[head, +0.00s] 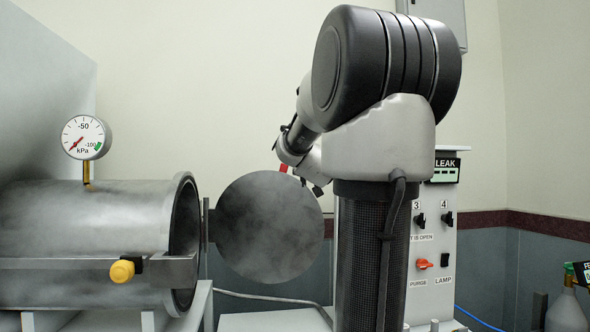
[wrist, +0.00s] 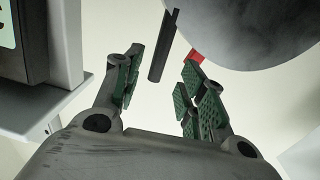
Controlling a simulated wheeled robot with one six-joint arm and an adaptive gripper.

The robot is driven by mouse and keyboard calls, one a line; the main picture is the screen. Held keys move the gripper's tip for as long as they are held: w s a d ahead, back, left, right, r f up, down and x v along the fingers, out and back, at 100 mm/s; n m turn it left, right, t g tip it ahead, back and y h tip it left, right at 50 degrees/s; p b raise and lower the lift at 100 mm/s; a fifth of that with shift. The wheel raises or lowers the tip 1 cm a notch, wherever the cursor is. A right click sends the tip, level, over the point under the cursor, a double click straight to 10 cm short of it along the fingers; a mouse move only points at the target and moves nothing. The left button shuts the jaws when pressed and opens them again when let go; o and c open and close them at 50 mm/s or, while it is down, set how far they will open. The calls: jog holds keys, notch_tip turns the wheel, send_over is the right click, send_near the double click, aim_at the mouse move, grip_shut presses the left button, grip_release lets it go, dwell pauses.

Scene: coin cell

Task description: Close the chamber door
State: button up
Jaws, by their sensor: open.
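The chamber (head: 90,225) is a grey metal cylinder lying on its side at the left, with its flanged mouth (head: 184,240) facing right. The chamber door (head: 270,228) is a round grey disc standing open, to the right of the mouth and apart from it. A narrow upright bracket (head: 206,222) stands at its left edge. In the wrist view a round grey surface, apparently the door (wrist: 255,25), fills the upper right. My gripper (wrist: 163,60) is open and empty, with green pads. A dark bar (wrist: 164,45) shows beyond the gap. In the head view my arm partly hides the gripper.
A horizontal bar (head: 70,263) with a yellow knob (head: 122,271) crosses the chamber's front. A pressure gauge (head: 86,137) stands on top. A control panel (head: 440,230) with switches is behind my arm. A gas bottle (head: 566,310) stands at far right.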

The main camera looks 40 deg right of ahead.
aim_at(303, 183)
jog(key=x, duration=0.7)
jog(key=shift+w+d, duration=0.2)
jog(key=shift+w, duration=0.1)
grip_shut()
